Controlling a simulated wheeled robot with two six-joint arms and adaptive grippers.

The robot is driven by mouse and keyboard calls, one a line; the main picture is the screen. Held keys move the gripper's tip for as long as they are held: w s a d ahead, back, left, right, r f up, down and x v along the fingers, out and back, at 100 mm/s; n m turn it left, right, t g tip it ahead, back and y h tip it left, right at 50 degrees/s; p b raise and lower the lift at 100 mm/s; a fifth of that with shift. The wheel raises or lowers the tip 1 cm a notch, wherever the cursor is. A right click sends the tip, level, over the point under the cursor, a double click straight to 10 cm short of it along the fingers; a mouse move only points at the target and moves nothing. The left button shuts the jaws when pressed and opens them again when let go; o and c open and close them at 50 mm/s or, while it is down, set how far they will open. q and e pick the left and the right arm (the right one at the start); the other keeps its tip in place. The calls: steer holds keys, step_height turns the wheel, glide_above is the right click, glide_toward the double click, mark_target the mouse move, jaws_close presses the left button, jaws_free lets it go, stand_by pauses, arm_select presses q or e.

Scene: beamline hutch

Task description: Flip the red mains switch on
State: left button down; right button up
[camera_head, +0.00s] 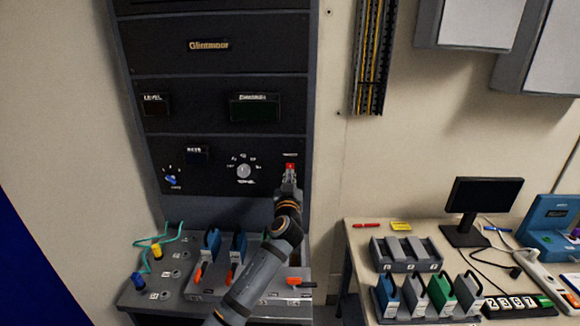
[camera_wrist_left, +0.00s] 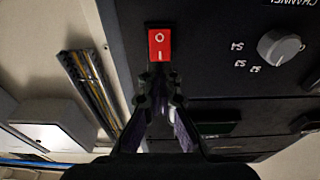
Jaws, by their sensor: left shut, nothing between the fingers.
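The red mains switch (camera_head: 290,166) is at the right of the lowest black panel of the rack. In the left wrist view the red switch (camera_wrist_left: 159,45) shows white O and I marks, with the picture upside down. I cannot tell which side of the rocker is pressed in. My left gripper (camera_head: 289,180) is in front of the panel, just below the switch in the head view. In the left wrist view its closed fingertips (camera_wrist_left: 158,85) are empty and close to the I end of the switch; contact cannot be told. My right gripper is out of view.
A grey rotary knob (camera_head: 243,171) and a blue knob (camera_head: 171,180) are on the same panel. Below the rack, a grey bench unit (camera_head: 180,302) carries plugs and blue-handled parts. At right, a table (camera_head: 355,232) holds a monitor (camera_head: 486,205) and cartridges.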

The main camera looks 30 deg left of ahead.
arm_select(q)
steer(key=shift+p+x, duration=0.35)
steer(key=shift+x, duration=0.8)
steer(key=shift+w+a, duration=0.15)
steer(key=shift+w, duration=0.1)
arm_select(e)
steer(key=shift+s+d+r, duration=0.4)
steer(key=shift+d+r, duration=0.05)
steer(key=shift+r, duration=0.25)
